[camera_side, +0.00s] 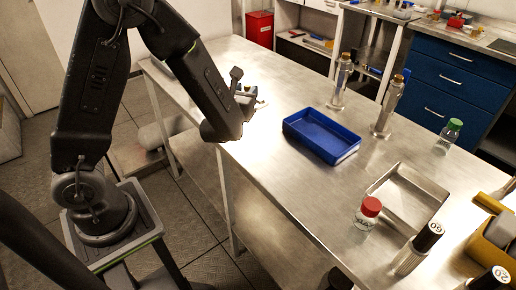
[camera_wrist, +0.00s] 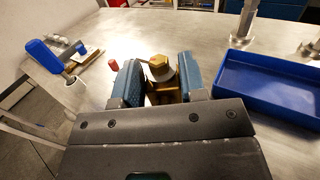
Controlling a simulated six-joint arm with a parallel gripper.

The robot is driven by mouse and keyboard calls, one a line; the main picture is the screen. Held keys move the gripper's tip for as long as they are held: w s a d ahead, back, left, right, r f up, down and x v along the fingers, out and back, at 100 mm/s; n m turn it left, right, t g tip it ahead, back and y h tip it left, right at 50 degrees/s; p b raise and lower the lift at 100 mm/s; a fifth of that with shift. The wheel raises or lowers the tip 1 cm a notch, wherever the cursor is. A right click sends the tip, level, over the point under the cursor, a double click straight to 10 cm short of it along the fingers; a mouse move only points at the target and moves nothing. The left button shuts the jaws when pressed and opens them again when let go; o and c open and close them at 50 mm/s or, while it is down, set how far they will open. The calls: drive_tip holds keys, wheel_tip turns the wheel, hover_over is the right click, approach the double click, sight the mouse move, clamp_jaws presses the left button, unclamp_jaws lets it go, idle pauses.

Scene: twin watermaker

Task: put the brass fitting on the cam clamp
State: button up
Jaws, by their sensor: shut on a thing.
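My gripper (camera_wrist: 158,80) shows in the wrist view, its two blue-faced jaws closed around the brass fitting (camera_wrist: 160,68). The fitting has a gold hexagonal head and a wider body between the jaws; its lower part is partly hidden. To the left in the wrist view stands what looks like the cam clamp (camera_wrist: 45,56), with a blue lever and a metal body at the table's edge, apart from my gripper. In the side view my arm hides the jaws and the fitting, and the clamp cannot be made out clearly.
A blue tray (camera_side: 320,150) lies on the steel table; it also shows at right in the wrist view (camera_wrist: 270,82). Metal posts (camera_side: 387,108), a red-capped jar (camera_side: 367,213), a green-capped bottle (camera_side: 450,133) and a steel tray (camera_side: 432,186) stand farther right. A small red cylinder (camera_wrist: 113,65) is near the left jaw.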

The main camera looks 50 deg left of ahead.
drive_tip(key=w+d+m+t+h, duration=0.1)
drive_tip(key=d+m+t+h, duration=0.2)
drive_tip(key=d, duration=0.4)
drive_tip(key=s+a+n+g+y, duration=0.4)
drive_tip(key=s+a+g, duration=0.1)
drive_tip(key=a, duration=0.4)
drive_tip(key=s+a+n+g+y, duration=0.3)
drive_tip(key=s+a+n+g, duration=0.1)
drive_tip(key=a, duration=0.5)
drive_tip(key=s+a+n+g+y, duration=0.4)
drive_tip(key=s+a+n+g, duration=0.1)
drive_tip(key=a, duration=0.4)
drive_tip(key=shift+s+a+f+g+y, duration=0.3)
drive_tip(key=shift+s+a+f+g, duration=0.1)
drive_tip(key=shift+g, duration=0.4)
drive_tip(key=shift+w, duration=0.1)
drive_tip(key=w+d+f, duration=0.2)
drive_tip(key=w, duration=0.1)
drive_tip(key=w+d+f, duration=0.1)
drive_tip(key=w+f, duration=0.1)
drive_tip(key=w, duration=0.1)
drive_tip(key=w+d+f, duration=0.2)
drive_tip(key=w+f, duration=0.1)
drive_tip(key=w, duration=0.1)
drive_tip(key=shift+d, duration=0.35)
drive_tip(key=shift+f, duration=1.75)
drive_tip(key=shift+f, duration=0.1)
